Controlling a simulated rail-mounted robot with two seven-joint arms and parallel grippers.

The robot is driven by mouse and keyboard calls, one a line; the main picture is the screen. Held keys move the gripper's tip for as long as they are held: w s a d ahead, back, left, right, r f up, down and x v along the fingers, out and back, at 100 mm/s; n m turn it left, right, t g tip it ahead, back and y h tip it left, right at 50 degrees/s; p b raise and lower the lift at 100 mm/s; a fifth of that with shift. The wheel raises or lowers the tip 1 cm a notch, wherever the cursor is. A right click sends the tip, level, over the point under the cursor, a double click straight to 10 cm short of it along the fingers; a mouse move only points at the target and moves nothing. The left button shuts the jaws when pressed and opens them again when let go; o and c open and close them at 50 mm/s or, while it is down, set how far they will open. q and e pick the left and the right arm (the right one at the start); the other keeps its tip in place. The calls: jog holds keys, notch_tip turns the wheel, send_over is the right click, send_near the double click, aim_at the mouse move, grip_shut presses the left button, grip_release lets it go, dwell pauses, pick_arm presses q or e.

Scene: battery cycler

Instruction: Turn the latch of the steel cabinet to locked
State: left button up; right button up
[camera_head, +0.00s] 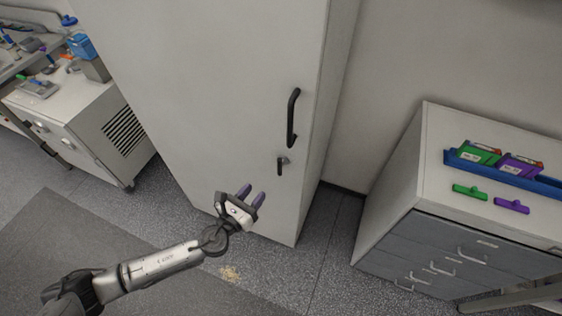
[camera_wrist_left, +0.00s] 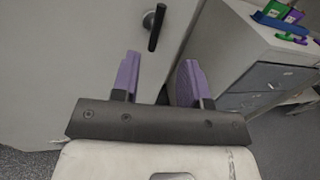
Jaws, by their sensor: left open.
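The steel cabinet (camera_head: 200,90) is tall and pale, with its door shut as far as I can see. A black vertical bar handle (camera_head: 292,118) is near the right edge of the door. Just below it is the small latch (camera_head: 281,164), a dark lever hanging down from a round metal base. In the left wrist view the latch (camera_wrist_left: 155,27) is ahead of the fingers, near the top. My left gripper (camera_head: 251,197) has purple fingers, open and empty, below and left of the latch and apart from it. My right gripper is not in view.
A grey drawer unit (camera_head: 437,235) stands at the right, with a blue tray (camera_head: 538,184) of green and purple boxes on top. A white bench cabinet (camera_head: 75,115) stands at the left.

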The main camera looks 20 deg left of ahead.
aim_at(279, 162)
pick_arm(q)
jog(key=shift+m, duration=0.3)
jog(key=x, duration=1.4)
jog(key=shift+s, duration=0.1)
jog(key=shift+c, duration=0.2)
grip_shut()
